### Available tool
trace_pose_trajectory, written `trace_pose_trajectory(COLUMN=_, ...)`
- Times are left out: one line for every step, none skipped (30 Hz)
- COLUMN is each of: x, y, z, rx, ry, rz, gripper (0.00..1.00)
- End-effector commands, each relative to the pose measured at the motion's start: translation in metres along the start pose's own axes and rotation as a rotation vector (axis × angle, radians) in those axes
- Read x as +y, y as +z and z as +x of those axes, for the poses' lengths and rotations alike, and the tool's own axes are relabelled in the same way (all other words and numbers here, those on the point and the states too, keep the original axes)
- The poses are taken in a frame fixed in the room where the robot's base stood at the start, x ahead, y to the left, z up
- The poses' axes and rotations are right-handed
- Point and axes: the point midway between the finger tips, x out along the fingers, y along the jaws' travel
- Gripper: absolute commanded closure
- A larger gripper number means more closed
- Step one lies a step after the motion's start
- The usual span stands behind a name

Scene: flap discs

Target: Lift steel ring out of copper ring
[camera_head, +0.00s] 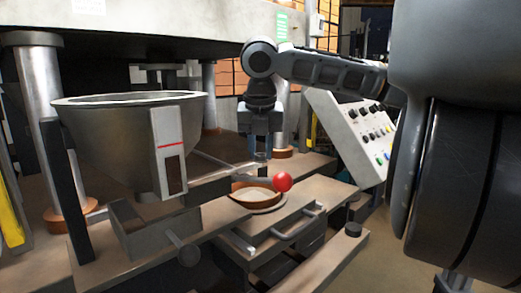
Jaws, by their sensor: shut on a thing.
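The copper ring (236,187) is a shallow brown-orange round rim. It sits on the machine's front plate near the middle of the picture, with a pale grainy surface inside it. My gripper (261,148) points down above the back of the copper ring. It is shut on a small grey piece (260,157), which I take to be the steel ring. The piece is small and dark, so its full shape is hard to see. It appears above the copper ring's rim, but I cannot tell the exact gap.
A red ball knob (282,181) on a lever stands right beside the copper ring. A large metal hopper (125,135) is at left. A control panel (350,135) with knobs is at right. A steel column (43,130) stands far left. A handle (298,226) lies in front.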

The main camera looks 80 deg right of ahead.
Motion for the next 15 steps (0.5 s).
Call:
trace_pose_trajectory(x=0.0, y=0.001, z=-0.004, rx=0.0, ry=0.001, rz=0.0, gripper=0.99)
trace_pose_trajectory(x=0.0, y=0.002, z=-0.006, rx=0.0, ry=0.001, rz=0.0, gripper=0.99)
trace_pose_trajectory(x=0.0, y=0.003, z=-0.009, rx=0.0, ry=0.001, rz=0.0, gripper=0.99)
trace_pose_trajectory(x=0.0, y=0.003, z=-0.011, rx=0.0, ry=0.001, rz=0.0, gripper=0.99)
trace_pose_trajectory(x=0.0, y=0.004, z=-0.013, rx=0.0, ry=0.001, rz=0.0, gripper=0.99)
trace_pose_trajectory(x=0.0, y=0.005, z=-0.016, rx=0.0, ry=0.001, rz=0.0, gripper=0.99)
trace_pose_trajectory(x=0.0, y=0.006, z=-0.018, rx=0.0, ry=0.001, rz=0.0, gripper=0.99)
trace_pose_trajectory(x=0.001, y=0.006, z=-0.02, rx=0.0, ry=0.001, rz=0.0, gripper=0.99)
trace_pose_trajectory(x=0.001, y=0.007, z=-0.023, rx=0.0, ry=0.001, rz=0.0, gripper=0.99)
trace_pose_trajectory(x=0.0, y=0.008, z=-0.025, rx=0.0, ry=0.001, rz=0.0, gripper=0.99)
trace_pose_trajectory(x=0.0, y=0.008, z=-0.027, rx=0.0, ry=0.001, rz=0.0, gripper=0.99)
trace_pose_trajectory(x=0.0, y=0.009, z=-0.03, rx=0.0, ry=0.001, rz=0.0, gripper=0.99)
trace_pose_trajectory(x=0.0, y=0.01, z=-0.032, rx=0.0, ry=0.001, rz=0.0, gripper=0.99)
trace_pose_trajectory(x=0.0, y=0.011, z=-0.034, rx=0.0, ry=0.0, rz=0.0, gripper=0.99)
trace_pose_trajectory(x=0.0, y=0.011, z=-0.036, rx=0.0, ry=0.0, rz=0.0, gripper=0.99)
